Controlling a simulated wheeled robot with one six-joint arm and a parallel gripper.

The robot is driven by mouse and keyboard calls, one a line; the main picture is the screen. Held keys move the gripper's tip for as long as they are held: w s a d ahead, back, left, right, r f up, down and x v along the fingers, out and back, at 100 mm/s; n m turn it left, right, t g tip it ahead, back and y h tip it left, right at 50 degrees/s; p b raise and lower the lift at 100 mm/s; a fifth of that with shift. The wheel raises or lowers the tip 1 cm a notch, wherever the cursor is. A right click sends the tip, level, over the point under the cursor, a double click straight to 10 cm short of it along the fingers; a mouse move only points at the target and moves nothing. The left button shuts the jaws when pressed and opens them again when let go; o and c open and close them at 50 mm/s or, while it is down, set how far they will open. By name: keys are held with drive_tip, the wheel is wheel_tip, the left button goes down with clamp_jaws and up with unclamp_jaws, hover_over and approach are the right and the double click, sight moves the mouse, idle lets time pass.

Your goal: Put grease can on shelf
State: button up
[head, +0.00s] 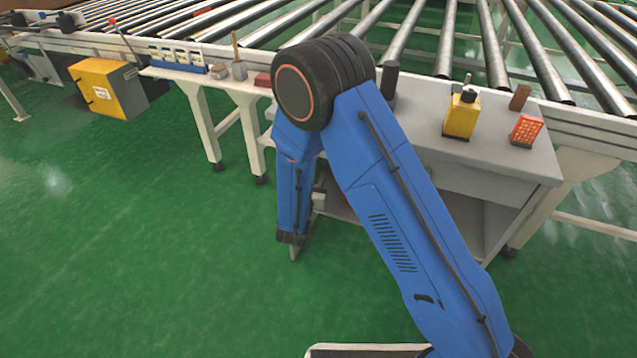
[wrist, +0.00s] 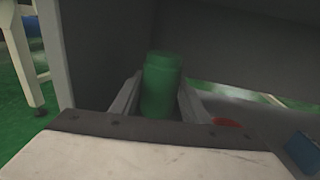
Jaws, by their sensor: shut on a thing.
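A green can (wrist: 160,72), which I take to be the grease can, stands roughly upright between the two fingers of my gripper (wrist: 160,92) in the wrist view. The fingers are shut on its sides. Dark grey panels surround it, apparently the inside of the grey workbench (head: 450,160). I cannot tell whether the can's base touches the shelf, as its lower end is hidden. In the head view, part of my gripper (head: 293,252) shows low at the bench's left end, and the can is hidden there.
A red thing (wrist: 228,123) lies right of the right finger, and a blue thing (wrist: 303,150) is at the lower right. A yellow container (head: 461,116) and a red box (head: 525,131) stand on the bench top.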

drive_tip(key=shift+f, duration=2.65)
drive_tip(key=shift+f, duration=0.1)
drive_tip(key=o, duration=1.3)
drive_tip(key=shift+o, duration=0.2)
drive_tip(key=s+a, duration=0.2)
drive_tip(key=s, duration=1)
drive_tip(key=shift+a, duration=0.15)
